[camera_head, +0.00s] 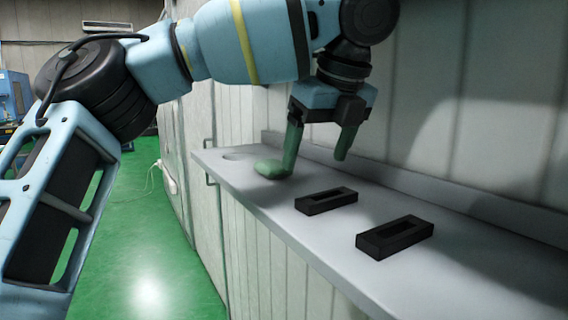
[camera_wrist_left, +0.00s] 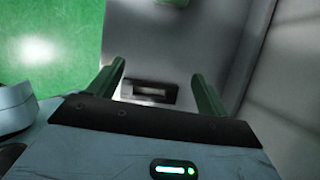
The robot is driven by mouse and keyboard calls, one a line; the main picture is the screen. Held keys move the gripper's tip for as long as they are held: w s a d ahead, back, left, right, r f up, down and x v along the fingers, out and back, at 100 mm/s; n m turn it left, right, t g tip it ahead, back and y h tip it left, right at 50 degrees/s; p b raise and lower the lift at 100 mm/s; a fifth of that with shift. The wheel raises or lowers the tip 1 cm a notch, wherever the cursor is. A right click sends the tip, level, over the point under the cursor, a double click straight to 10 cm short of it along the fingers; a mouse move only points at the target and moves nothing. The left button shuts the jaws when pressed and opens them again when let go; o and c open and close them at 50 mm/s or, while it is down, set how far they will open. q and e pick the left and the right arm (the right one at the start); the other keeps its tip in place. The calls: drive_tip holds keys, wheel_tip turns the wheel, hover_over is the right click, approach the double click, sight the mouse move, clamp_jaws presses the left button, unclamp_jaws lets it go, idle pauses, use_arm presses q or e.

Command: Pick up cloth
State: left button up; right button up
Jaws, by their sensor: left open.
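A small pale green lump, which looks like the cloth (camera_head: 268,168), lies on the grey counter (camera_head: 238,176) near its far left end. My left gripper (camera_head: 315,164) is above the counter with its green fingers apart and pointing down. Its left finger overlaps the right side of the cloth in the head view; I cannot tell whether they touch. Nothing shows held between the fingers. In the left wrist view, the open fingers (camera_wrist_left: 160,80) frame a black slotted block, and I cannot make out the cloth there. My right gripper is not in view.
Two black slotted blocks lie on the counter, one nearer the gripper (camera_head: 326,200) and one farther right (camera_head: 394,238). A round recess (camera_head: 235,155) is at the counter's far end. A pale wall (camera_head: 460,130) rises behind. Green floor (camera_head: 150,250) is open to the left.

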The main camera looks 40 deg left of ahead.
use_arm(q)
drive_tip(key=shift+s+a, duration=0.1)
drive_tip(key=shift+s, duration=0.05)
drive_tip(key=shift+a+r, duration=0.1)
drive_tip(key=shift+a, duration=0.25)
drive_tip(key=p, duration=0.1)
hover_over(273, 162)
drive_tip(key=d, duration=0.3)
drive_tip(key=shift+s+a, duration=0.25)
drive_tip(key=shift+s, duration=0.1)
drive_tip(key=x, duration=0.4)
drive_tip(key=shift+w+a+p, duration=0.1)
drive_tip(key=shift+a+p, duration=0.2)
drive_tip(key=shift+a+f, duration=0.15)
drive_tip(key=shift+f, duration=0.4)
drive_tip(key=c, duration=1.1)
drive_tip(key=shift+o, duration=0.2)
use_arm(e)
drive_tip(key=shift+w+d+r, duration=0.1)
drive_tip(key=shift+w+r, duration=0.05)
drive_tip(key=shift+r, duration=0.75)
use_arm(q)
drive_tip(key=shift+w+r, duration=0.1)
drive_tip(key=shift+r, duration=0.05)
